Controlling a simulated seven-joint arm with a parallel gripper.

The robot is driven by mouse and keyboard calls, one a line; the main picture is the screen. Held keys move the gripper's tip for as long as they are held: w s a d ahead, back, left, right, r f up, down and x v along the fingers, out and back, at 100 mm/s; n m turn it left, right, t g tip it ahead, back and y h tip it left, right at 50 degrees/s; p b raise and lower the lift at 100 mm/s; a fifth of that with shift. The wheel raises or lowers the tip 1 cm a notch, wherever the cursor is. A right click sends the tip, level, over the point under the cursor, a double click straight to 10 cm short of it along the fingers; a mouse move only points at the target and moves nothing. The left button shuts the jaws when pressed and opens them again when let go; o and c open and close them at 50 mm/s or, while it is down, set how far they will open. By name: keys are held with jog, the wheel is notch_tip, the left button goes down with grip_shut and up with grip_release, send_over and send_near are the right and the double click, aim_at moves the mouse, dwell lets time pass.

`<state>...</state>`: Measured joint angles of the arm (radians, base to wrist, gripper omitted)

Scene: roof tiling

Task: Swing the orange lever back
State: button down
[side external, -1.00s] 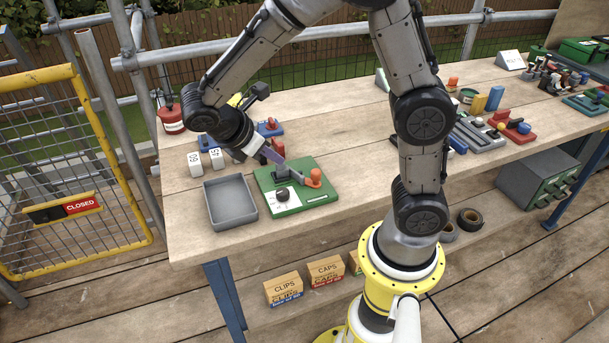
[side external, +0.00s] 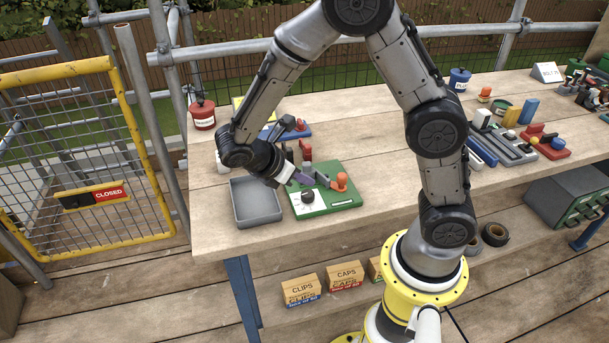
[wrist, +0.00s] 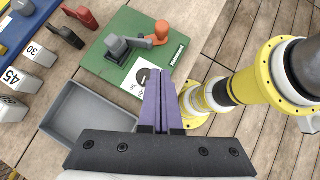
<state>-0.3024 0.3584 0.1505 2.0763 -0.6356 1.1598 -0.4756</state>
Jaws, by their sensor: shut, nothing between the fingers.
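The orange lever tip (side external: 341,182) sits on a grey arm at the right side of a green board (side external: 335,203) on the bench. The board also carries a black knob (side external: 307,196) on a white dial plate and a grey block. In the wrist view the orange lever (wrist: 160,33) lies beyond the grey block (wrist: 117,46), on the far part of the board. My gripper (wrist: 157,75) has its purple fingers together with nothing between them. It is over the near edge of the board by the dial, apart from the orange tip. Exact finger height is unclear.
A grey open tray (side external: 256,203) stands left of the board. Blue and red fixtures (side external: 290,130) stand behind it. Bare bench (side external: 400,175) lies right of the board.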

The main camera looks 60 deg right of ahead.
aim_at(338, 182)
jog(key=x, duration=0.7)
jog(key=shift+s+d, duration=0.2)
jog(key=shift+d, duration=0.35)
jog(key=shift+s+d, duration=0.2)
jog(key=shift+d, duration=0.4)
jog(key=shift+s+d, duration=0.2)
jog(key=shift+d, duration=0.4)
